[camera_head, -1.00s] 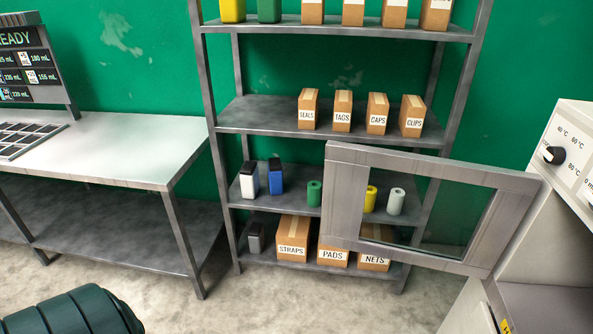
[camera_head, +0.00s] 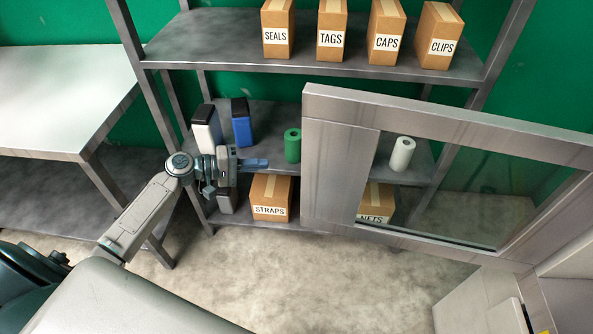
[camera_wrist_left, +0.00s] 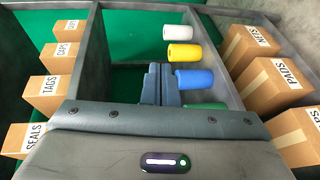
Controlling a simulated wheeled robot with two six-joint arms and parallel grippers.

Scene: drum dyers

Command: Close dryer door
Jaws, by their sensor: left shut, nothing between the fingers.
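The dryer door (camera_head: 335,170) is a grey frame around a clear glass pane. It stands open, swung out to the left from the dryer (camera_head: 572,262) at the right edge of the head view. My left gripper (camera_head: 262,163) is shut and empty. It points right and appears left of the door's free edge, with a gap between them in the picture. The left wrist view shows its closed fingers (camera_wrist_left: 160,72) against the shelves; I cannot make out the door there. My right gripper is out of view.
A metal shelf rack (camera_head: 220,40) stands behind the door. It holds labelled boxes, a green roll (camera_head: 292,146) and a white roll (camera_head: 403,154) seen through the glass. A metal table (camera_head: 50,100) stands at the left. The floor below the door is clear.

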